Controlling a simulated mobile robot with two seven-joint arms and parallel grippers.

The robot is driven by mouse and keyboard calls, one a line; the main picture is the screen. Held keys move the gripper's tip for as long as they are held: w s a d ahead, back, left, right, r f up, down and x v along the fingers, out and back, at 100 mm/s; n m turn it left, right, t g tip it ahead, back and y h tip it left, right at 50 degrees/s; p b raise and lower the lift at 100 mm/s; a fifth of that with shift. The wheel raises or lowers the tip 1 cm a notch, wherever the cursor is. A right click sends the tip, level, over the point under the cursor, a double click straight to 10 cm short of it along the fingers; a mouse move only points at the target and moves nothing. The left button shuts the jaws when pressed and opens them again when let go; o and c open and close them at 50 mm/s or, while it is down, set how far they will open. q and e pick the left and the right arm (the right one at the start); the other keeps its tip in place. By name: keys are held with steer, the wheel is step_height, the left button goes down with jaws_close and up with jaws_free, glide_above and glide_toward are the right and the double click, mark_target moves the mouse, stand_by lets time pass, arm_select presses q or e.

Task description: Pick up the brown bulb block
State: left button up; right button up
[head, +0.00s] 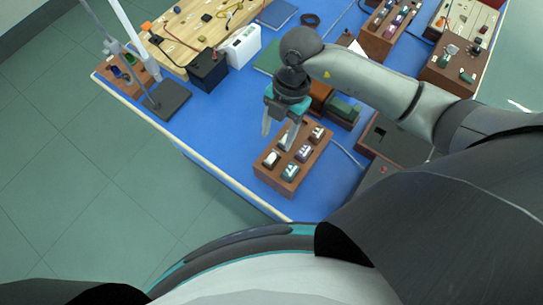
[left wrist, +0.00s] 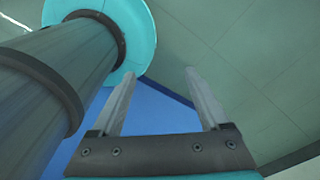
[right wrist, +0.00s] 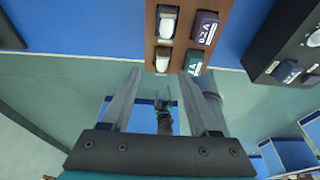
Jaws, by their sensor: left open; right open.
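A brown wooden block (head: 268,179) with several small pieces set in it stands near the front edge of the blue table.
A black box (head: 208,70) and a white box (head: 240,48) stand behind to the left, by a stand with a dark base (head: 167,100). More brown racks (head: 378,45) stand at the back right. Table between the stand and my right gripper is clear.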

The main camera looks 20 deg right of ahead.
mark_target(272, 156)
steer(key=x, duration=0.2)
steer(key=s+x, duration=0.1)
steer(key=x, duration=0.2)
steer(key=shift+a+f, duration=0.2)
steer(key=shift+a, duration=0.05)
steer(key=shift+a+f, duration=0.1)
steer(key=shift+f, duration=0.35)
jaws_close()
